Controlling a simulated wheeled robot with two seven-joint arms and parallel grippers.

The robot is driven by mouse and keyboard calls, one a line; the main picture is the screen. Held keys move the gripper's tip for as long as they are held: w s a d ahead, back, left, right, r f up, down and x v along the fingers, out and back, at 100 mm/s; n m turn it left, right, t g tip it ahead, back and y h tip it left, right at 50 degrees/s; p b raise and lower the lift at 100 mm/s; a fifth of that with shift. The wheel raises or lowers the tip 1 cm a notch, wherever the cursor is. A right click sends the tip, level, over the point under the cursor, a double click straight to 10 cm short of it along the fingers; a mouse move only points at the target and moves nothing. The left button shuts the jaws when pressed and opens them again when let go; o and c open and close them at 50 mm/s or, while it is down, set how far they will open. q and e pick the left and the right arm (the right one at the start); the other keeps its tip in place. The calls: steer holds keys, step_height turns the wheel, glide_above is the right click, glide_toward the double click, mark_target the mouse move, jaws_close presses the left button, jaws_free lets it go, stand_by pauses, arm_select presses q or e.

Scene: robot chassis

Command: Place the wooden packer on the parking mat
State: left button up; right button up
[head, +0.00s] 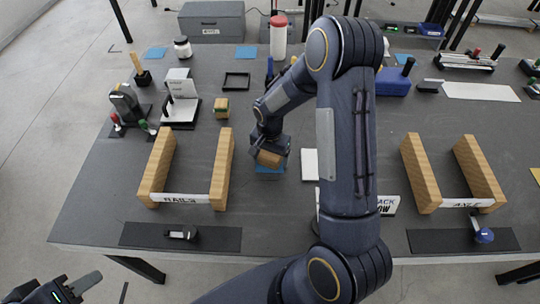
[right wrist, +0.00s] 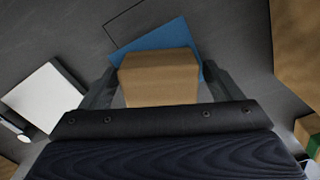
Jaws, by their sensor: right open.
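A plain wooden block, which looks like the wooden packer (head: 268,159), is at my right gripper (head: 268,150) in the middle of the table. It also shows in the right wrist view (right wrist: 158,78), between the two spread fingers. My right gripper is open around it. A blue mat (head: 272,169) lies directly under the block and is partly hidden by it; it also shows in the right wrist view (right wrist: 165,37). I cannot tell whether the block touches the mat. My left gripper (head: 65,290) is at the lower left, off the table; its opening is unclear.
Wooden rails (head: 222,170) stand left of my right gripper, with another wooden pair (head: 421,175) at the right. A white pad (head: 309,164) lies beside the blue mat. A small wooden block with green (head: 221,108) sits behind to the left. My right arm hides the table's centre-right.

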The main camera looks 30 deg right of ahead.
step_height(320, 180, up, 12)
steer(key=p, duration=0.8)
step_height(320, 180, up, 7)
steer(key=n+t+y, duration=0.1)
glide_above(270, 154)
steer(key=s, duration=0.3)
steer(key=s+a+r+n+t+y, duration=0.1)
steer(key=s+a+r+n+t, duration=0.1)
steer(key=s+r, duration=0.4)
steer(key=s+a+r+n+t+y, duration=0.1)
steer(key=s+a+r+n, duration=0.4)
steer(key=s, duration=0.8)
steer(key=shift+a+r+n+t+y, duration=0.15)
steer(key=shift+r+n+t+y, duration=0.25)
steer(key=shift+r+n+t, duration=0.35)
steer(key=shift+f, duration=0.1)
